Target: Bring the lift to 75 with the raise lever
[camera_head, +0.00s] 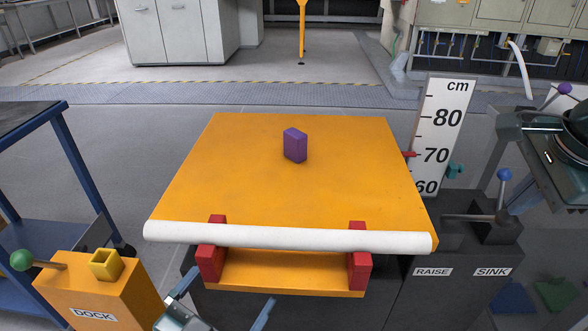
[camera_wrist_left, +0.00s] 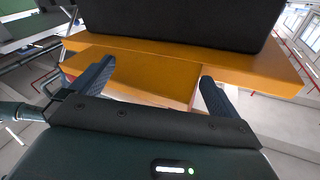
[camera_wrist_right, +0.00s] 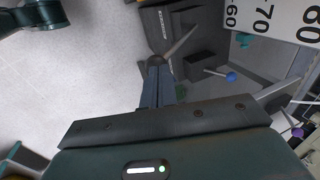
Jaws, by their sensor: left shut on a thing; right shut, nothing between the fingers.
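The orange lift platform (camera_head: 320,190) stands mid-view with a purple block on it. Its red pointer (camera_head: 409,154) sits at about 70 on the white cm scale (camera_head: 437,120). A dark box right of the lift is labelled RAISE (camera_head: 433,272) and SINK (camera_head: 493,272). A grey lever rod (camera_head: 465,217) lies above RAISE and shows in the right wrist view (camera_wrist_right: 180,43). My right gripper (camera_wrist_right: 156,64) is shut and empty, its tips at the rod's near end; contact is unclear. My left gripper (camera_wrist_left: 155,75) has its fingers wide at an orange part (camera_wrist_left: 180,62) below the platform.
A purple block (camera_head: 295,145) stands on the platform. A blue-knobbed lever (camera_head: 504,174) rises close to the right fingers. A teal marker (camera_head: 455,170) is beside the scale. An orange DOCK box (camera_head: 105,290) with a green-knobbed lever (camera_head: 22,260) is at left.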

